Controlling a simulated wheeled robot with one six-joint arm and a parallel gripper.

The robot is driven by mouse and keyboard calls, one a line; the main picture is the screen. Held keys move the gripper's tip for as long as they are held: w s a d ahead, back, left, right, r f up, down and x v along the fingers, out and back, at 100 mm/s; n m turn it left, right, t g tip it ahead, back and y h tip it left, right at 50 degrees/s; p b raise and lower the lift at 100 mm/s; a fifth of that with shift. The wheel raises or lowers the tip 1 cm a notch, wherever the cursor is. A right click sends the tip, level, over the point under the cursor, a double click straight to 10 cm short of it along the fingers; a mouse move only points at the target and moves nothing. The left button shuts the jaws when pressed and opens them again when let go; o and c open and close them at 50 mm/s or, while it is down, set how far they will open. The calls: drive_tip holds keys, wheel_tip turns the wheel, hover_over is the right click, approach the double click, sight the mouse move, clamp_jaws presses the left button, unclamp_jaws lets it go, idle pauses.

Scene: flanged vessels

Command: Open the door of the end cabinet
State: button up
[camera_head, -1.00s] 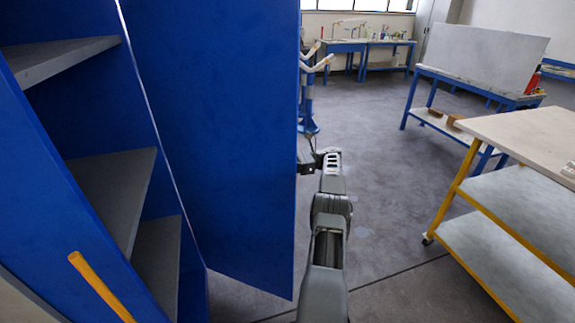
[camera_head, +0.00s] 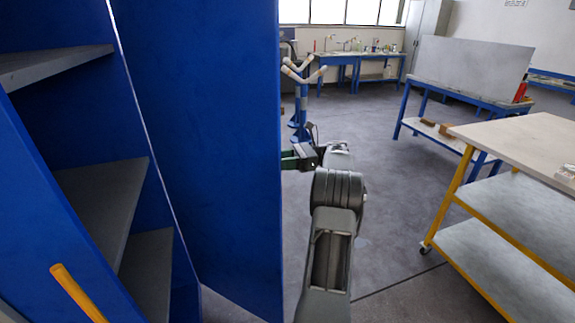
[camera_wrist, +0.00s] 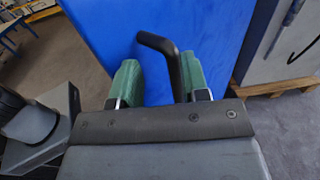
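The blue cabinet door (camera_head: 205,130) stands wide open in the head view, swung out to the right of the cabinet with its grey shelves (camera_head: 105,195). My gripper (camera_head: 290,160) is at the door's far side, by its free edge, partly hidden by the door. In the wrist view the green fingers of my gripper (camera_wrist: 160,82) stand apart on either side of the black bent handle (camera_wrist: 174,65). The handle is close to the right finger, with a clear gap to the left one. The blue door face (camera_wrist: 210,40) lies just beyond the fingertips.
A yellow bar (camera_head: 75,292) shows at the lower left. A yellow-framed trolley (camera_head: 530,140) stands at the right, with a blue-legged table (camera_head: 465,92) behind it. A blue stand (camera_head: 301,110) is beyond my arm. Grey floor is open between the door and the trolley.

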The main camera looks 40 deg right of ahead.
sight(280, 164)
drive_tip(key=s+a+r+p, duration=0.1)
drive_tip(key=s+r+p, duration=0.1)
drive_tip(key=s, duration=0.1)
drive_tip(key=s+a+p, duration=0.1)
drive_tip(key=shift+s+a+r, duration=0.25)
drive_tip(key=shift+a+r, duration=0.1)
drive_tip(key=shift+r, duration=0.05)
drive_tip(key=shift+s+a, duration=0.3)
drive_tip(key=shift+s, duration=0.1)
drive_tip(key=shift+c, duration=0.5)
